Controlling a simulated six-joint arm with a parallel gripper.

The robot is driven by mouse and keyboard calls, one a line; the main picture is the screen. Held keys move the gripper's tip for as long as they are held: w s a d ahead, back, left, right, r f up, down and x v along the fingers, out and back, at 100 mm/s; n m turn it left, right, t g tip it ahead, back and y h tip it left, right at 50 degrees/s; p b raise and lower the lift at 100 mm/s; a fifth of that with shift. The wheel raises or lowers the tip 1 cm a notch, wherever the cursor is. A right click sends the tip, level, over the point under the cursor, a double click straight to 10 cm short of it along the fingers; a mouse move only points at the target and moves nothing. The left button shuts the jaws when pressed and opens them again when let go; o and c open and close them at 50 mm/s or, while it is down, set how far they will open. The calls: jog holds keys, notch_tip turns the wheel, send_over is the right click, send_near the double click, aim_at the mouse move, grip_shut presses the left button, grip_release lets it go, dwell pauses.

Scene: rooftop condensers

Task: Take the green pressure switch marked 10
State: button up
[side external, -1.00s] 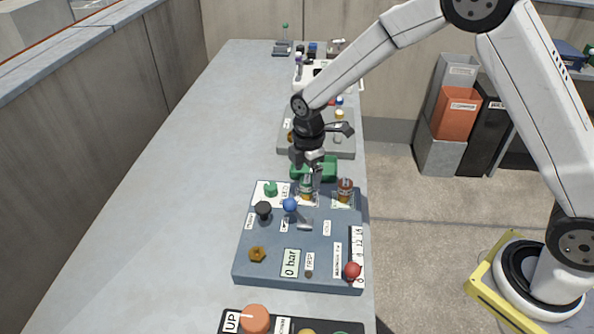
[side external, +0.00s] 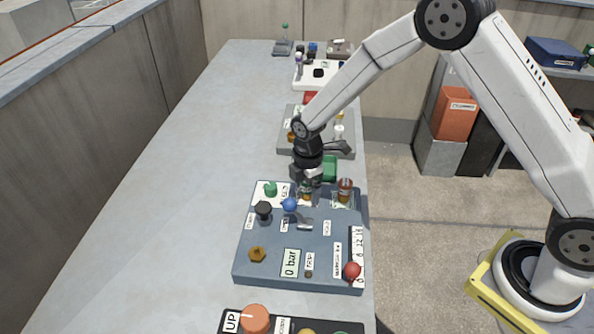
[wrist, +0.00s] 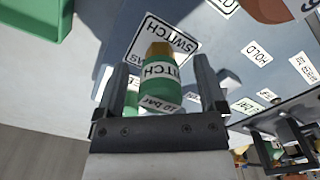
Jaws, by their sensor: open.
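The green pressure switch (wrist: 160,75) stands between my gripper's two fingers in the wrist view. It has a brass end, a white band reading SWITCH and a tag that appears to read 10 bar. My gripper (wrist: 158,88) is open, with one finger on each side of it; I cannot tell whether either touches. In the side view my gripper (side external: 308,178) is low over the back edge of the blue-grey panel (side external: 225,270) and hides most of the green switch.
A red-brown switch (side external: 345,186) stands close to the right of my gripper. A green tray (side external: 330,167) lies just behind. Blue (side external: 289,204) and black (side external: 263,209) knobs rise from the panel in front. The bench is clear to the left.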

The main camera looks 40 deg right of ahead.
grip_shut()
jog(key=shift+r, duration=0.1)
dwell(0.3)
jog(key=shift+r, duration=0.7)
jog(key=s+d+r, duration=0.1)
jog(key=s+r, duration=1)
jog(key=s, duration=0.2)
jog(key=shift+s+d+r, duration=0.2)
jog(key=shift+s+d, duration=0.2)
